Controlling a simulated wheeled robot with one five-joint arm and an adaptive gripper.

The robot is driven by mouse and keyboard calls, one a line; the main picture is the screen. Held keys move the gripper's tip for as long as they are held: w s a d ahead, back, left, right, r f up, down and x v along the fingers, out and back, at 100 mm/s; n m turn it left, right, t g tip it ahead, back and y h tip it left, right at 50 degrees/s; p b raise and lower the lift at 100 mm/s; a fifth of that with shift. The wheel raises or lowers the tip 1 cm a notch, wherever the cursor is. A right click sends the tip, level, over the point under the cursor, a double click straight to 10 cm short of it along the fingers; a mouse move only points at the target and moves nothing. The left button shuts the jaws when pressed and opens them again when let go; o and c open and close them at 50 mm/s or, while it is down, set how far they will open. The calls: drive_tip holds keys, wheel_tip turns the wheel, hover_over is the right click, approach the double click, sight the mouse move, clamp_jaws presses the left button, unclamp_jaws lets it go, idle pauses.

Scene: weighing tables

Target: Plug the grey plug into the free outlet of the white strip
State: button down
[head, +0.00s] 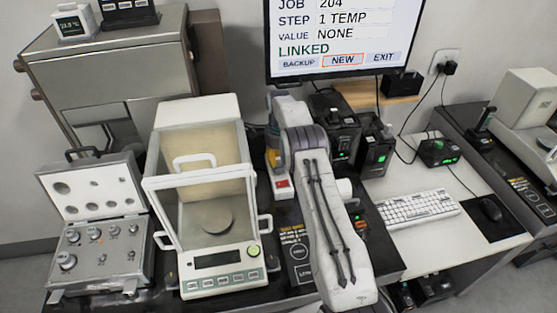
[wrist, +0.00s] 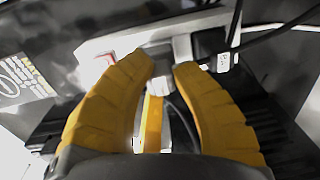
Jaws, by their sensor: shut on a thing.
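In the wrist view the white strip (wrist: 122,42) runs across the upper middle, with a red switch (wrist: 106,61) near its left end. My gripper (wrist: 164,69) has its yellow fingers closed on the grey plug (wrist: 159,63), whose body shows between the fingertips. The plug is at the strip's near side; I cannot tell whether its pins are in an outlet. Another dark plug (wrist: 210,45) sits at the strip to the right, with cables above it. In the head view the strip's red-switch end (head: 282,185) shows left of my arm, which hides the plug and most of the gripper.
A balance with a glass draft shield (head: 205,185) and a weight case (head: 95,235) stand left of my arm. Black boxes with green lights (head: 376,150) stand behind right. Loose cables hang by the wall outlet (head: 445,62).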

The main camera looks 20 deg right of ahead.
drive_tip(key=shift+f+b, duration=0.7)
drive_tip(key=shift+f, duration=0.2)
idle(0.5)
drive_tip(key=c, duration=1)
unclamp_jaws()
drive_tip(key=shift+c, duration=0.2)
